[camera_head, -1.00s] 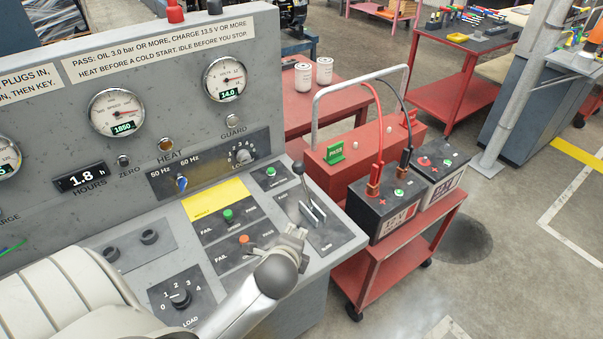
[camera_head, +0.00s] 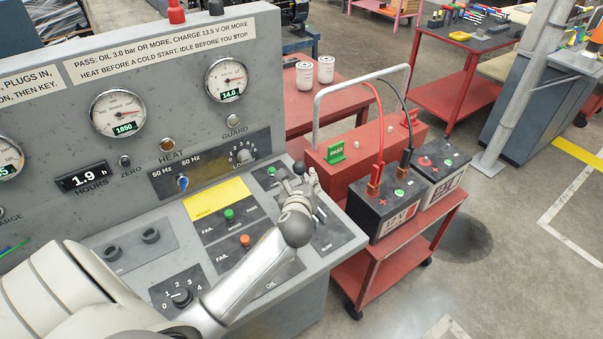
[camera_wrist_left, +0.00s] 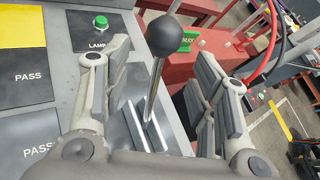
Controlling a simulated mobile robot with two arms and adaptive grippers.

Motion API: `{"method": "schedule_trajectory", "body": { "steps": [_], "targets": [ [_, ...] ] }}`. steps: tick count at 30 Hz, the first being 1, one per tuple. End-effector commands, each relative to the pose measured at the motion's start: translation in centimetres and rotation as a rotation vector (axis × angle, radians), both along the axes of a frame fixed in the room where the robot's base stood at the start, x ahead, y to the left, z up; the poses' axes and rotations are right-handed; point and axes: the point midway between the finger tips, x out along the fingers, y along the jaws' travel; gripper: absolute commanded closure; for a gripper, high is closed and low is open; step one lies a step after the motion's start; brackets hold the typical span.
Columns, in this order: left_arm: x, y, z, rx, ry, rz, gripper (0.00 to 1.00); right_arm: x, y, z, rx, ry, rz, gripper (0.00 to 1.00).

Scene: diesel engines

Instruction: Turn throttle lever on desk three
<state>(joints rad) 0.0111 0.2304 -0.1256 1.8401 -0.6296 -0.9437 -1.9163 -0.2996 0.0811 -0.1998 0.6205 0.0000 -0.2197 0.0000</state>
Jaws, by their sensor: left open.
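The throttle lever is a metal rod with a black ball knob (camera_wrist_left: 168,35), rising from a slotted plate at the right end of the grey control desk (camera_head: 262,295). In the head view its knob (camera_head: 298,167) shows just above my left gripper (camera_head: 304,187), which hides most of the rod. In the left wrist view the lever stands between the two open fingers of my left gripper (camera_wrist_left: 162,58). A gap shows on each side of the rod, and neither finger visibly touches it. My right gripper is in neither view.
A red cart (camera_head: 372,275) with two batteries (camera_head: 386,210) stands close to the desk's right side. Open floor lies further right.

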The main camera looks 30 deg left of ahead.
Motion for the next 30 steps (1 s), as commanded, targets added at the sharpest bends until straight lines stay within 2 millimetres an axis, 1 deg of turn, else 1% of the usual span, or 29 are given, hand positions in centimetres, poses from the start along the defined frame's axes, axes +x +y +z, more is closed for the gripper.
{"method": "schedule_trajectory", "body": {
  "steps": [1,6,12,18,25,30],
  "targets": [
    [0.7,0.4,-0.2,-0.001,0.000,0.001,0.47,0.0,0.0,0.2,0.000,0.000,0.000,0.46],
    [2.5,1.5,-1.0,-0.002,0.000,0.001,0.47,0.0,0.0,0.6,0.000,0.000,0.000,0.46],
    [3.9,2.3,-1.8,-0.002,0.000,0.000,0.47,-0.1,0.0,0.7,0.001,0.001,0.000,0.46],
    [4.3,2.5,-2.0,-0.003,0.000,-0.001,0.47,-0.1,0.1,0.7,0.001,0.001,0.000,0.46],
    [4.3,2.5,-2.0,-0.003,0.000,-0.001,0.47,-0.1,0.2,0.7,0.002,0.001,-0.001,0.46],
    [4.3,2.5,-2.0,-0.003,0.000,-0.001,0.68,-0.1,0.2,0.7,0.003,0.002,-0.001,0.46]
  ]
}}
